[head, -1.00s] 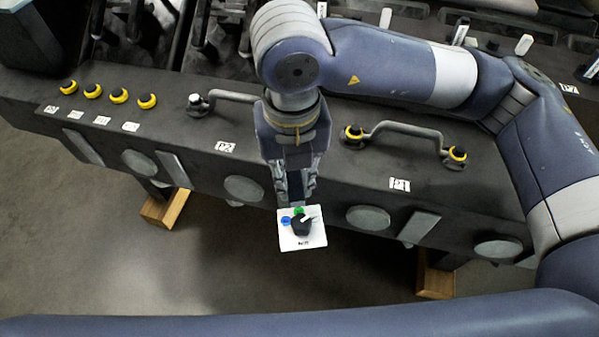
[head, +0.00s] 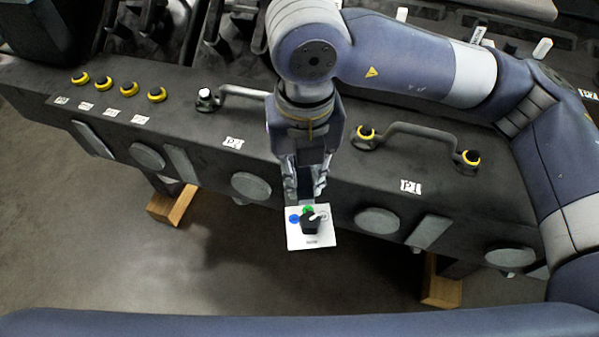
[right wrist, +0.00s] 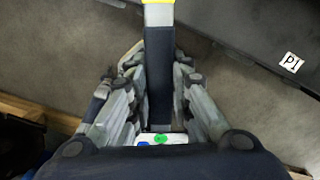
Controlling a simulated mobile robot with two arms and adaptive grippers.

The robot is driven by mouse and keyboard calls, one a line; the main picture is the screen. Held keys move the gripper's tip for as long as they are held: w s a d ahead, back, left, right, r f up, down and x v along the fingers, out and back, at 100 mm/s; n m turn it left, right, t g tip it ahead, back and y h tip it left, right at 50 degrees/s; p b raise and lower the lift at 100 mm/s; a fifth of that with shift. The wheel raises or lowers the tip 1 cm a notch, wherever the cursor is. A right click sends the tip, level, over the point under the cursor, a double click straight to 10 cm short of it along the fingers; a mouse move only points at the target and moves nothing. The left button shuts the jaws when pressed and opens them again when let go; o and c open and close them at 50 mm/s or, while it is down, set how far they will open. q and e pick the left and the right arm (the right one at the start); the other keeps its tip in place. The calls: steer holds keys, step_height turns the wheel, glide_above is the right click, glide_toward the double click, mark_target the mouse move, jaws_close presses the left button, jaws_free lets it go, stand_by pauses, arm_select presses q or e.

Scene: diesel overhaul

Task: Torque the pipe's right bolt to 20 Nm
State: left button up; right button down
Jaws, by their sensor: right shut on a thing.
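My right gripper (head: 305,186) points down, shut on a tool in front of the engine block's near face. The tool has a white panel (head: 297,238) with a black knob and green and blue buttons; in the right wrist view, its dark shaft (right wrist: 159,75) with a yellow band runs between the fingers. The pipe labelled P1 (head: 425,129) lies right of the gripper.
The dark engine block (head: 330,199) spans the view and rests on wooden blocks (head: 172,203). Several yellow-ringed dark caps (head: 122,88) stand at its left. Open floor (head: 110,240) lies before it. My blue arm link crosses the bottom.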

steer(key=shift+s+d+f+n+b, duration=0.1)
steer(key=shift+d+f+n+b, duration=0.15)
steer(key=shift+d+n, duration=0.2)
arm_select(q)
step_height(320, 180, down, 4)
steer(key=shift+r+b, duration=0.2)
steer(key=shift+b, duration=1)
arm_select(e)
steer(key=d+n, duration=0.1)
steer(key=d, duration=0.1)
steer(key=d+n, duration=0.1)
steer(key=shift+w+d+r+n, duration=0.25)
steer(key=shift+w+r+n, duration=0.05)
steer(key=shift+w+n, duration=0.1)
arm_select(q)
steer(key=shift+f+b, duration=1)
arm_select(e)
steer(key=shift+w+d+n, duration=0.35)
steer(key=shift+d+n, duration=0.15)
steer(key=shift+d, duration=0.2)
steer(key=shift+w+d+n, duration=0.35)
steer(key=shift+d+n, duration=0.1)
steer(key=shift+d, duration=0.2)
